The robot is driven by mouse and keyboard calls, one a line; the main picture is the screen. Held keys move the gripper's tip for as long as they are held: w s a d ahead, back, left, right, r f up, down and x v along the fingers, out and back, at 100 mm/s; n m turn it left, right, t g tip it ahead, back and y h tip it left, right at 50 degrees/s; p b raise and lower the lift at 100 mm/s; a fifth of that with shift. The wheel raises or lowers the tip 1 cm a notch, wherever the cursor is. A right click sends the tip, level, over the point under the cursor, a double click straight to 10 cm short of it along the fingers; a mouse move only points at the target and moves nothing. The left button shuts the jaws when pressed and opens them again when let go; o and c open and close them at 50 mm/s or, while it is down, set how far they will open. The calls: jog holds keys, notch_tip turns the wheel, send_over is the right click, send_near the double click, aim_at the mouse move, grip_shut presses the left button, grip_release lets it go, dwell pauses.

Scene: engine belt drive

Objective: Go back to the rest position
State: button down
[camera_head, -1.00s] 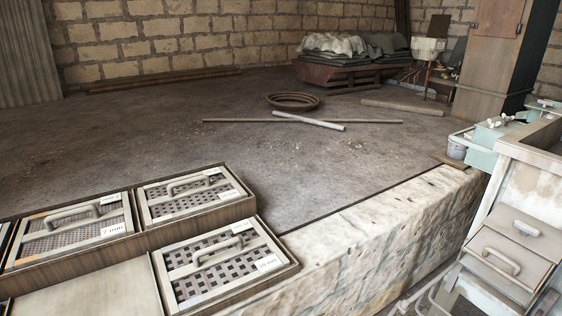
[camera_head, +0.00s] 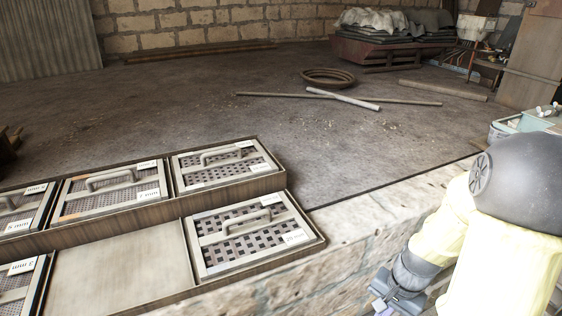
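My gripper (camera_head: 388,299) shows in part at the bottom edge, right of centre. It is at the end of my pale yellow and grey arm, which covers the lower right of the view. The gripper is beside the stone wall's front face, to the right of the tray of sieves. Its fingertips are small and partly cut off by the frame edge, so I cannot tell whether they are open or hold anything.
A wooden tray (camera_head: 155,213) with several handled sieve screens (camera_head: 253,233) stands at the lower left, with one bare compartment (camera_head: 127,265). A stone wall (camera_head: 345,228) runs to the right. Behind lie poles (camera_head: 410,100), a ring (camera_head: 328,78) and a loaded red bin (camera_head: 375,53).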

jog(key=a+r+n+t+h, duration=0.2)
jog(key=a+r+n, duration=0.5)
jog(key=a+n, duration=0.15)
jog(key=w+p+v, duration=0.1)
jog(key=p+v, duration=0.7)
jog(key=w+p+v, duration=0.2)
jog(key=p+v, duration=0.7)
jog(key=shift+s+r, duration=0.2)
jog(key=shift+r, duration=0.25)
jog(key=shift+f, duration=0.1)
